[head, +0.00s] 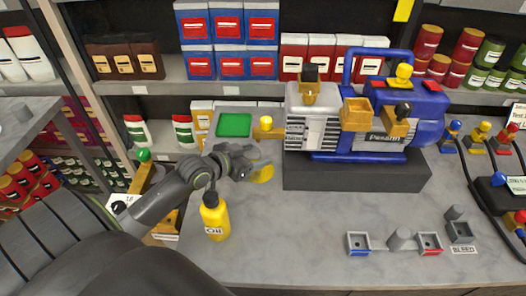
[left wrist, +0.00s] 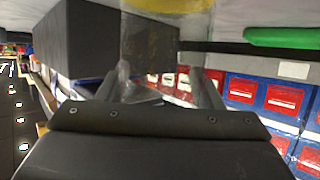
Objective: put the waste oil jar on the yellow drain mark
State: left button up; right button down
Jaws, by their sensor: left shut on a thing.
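My left gripper (head: 248,163) reaches in from the left, in front of the pump. It is shut on a clear jar, the waste oil jar (left wrist: 150,45), which shows between the fingers in the left wrist view. In the head view the jar is mostly hidden by the gripper. The yellow drain mark (head: 263,174) shows just right of the fingertips; its yellow edge also shows in the left wrist view (left wrist: 175,4), at the jar's bench-side end. I cannot tell whether the jar touches the mark. My right gripper is not in view.
The blue and white pump (head: 380,130) stands on a dark block (head: 350,178) close right. A yellow oil bottle (head: 215,217) stands near my left forearm. A green pad (head: 234,125) lies behind the gripper. Small fittings (head: 400,240) sit at front right; the bench middle is clear.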

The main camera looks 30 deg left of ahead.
aim_at(257, 154)
pick_arm(q)
jog(key=w, duration=0.1)
jog(key=w+d, duration=0.1)
jog(key=w, duration=0.1)
jog(key=shift+w+f+p, duration=0.15)
jog(key=shift+w+p, duration=0.15)
jog(key=shift+p, duration=0.05)
jog(key=shift+a+f, duration=0.1)
jog(key=shift+f, duration=0.35)
jog(key=shift+f, duration=0.1)
jog(key=o, duration=0.8)
jog(key=shift+s, duration=0.1)
